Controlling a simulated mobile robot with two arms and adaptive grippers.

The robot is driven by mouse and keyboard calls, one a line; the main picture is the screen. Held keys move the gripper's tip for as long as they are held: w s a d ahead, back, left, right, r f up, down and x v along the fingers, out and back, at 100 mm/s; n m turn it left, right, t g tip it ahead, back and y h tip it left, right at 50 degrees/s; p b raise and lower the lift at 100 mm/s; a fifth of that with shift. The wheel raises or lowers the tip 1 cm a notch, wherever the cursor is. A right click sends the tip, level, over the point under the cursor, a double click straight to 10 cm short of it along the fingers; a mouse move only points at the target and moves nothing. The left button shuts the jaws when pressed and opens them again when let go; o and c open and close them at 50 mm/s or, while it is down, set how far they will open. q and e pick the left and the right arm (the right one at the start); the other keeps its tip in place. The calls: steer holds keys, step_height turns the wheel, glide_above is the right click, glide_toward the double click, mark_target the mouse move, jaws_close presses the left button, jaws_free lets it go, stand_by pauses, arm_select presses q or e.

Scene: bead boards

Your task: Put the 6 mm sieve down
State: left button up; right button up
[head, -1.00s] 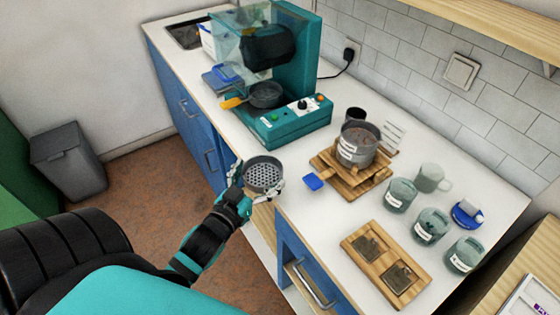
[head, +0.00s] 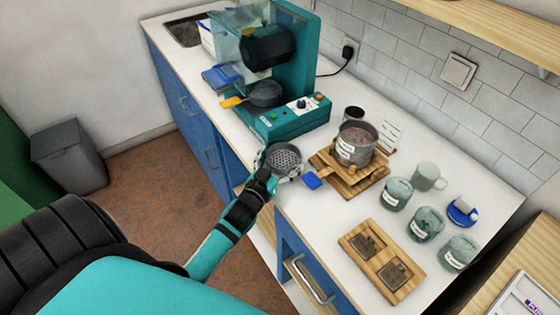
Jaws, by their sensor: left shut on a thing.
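The sieve (head: 287,160) is a round grey pan with a perforated bottom. My left gripper (head: 277,168) is shut on it. The sieve is over the front edge of the white counter, left of the wooden stand and in front of the teal machine. From this angle I cannot tell whether it touches the counter. The gripper's fingers are partly hidden by the sieve and my wrist. My right gripper is out of view.
A labelled grey pot (head: 355,144) sits on a wooden stand (head: 350,183), with a blue piece (head: 312,181) beside it. The teal machine (head: 292,122) stands behind. Several jars (head: 427,224) and a wooden two-well board (head: 383,262) are to the right. Bare counter (head: 310,215) lies in front of the stand.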

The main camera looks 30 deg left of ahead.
arm_select(q)
steer(key=shift+f, duration=0.15)
steer(key=o, duration=0.9)
steer(key=shift+r, duration=0.2)
steer(key=shift+s+f, duration=0.1)
steer(key=shift+s, duration=0.25)
steer(key=b+v, duration=0.1)
steer(key=v, duration=1)
steer(key=shift+s+b, duration=0.2)
steer(key=shift+b, duration=0.15)
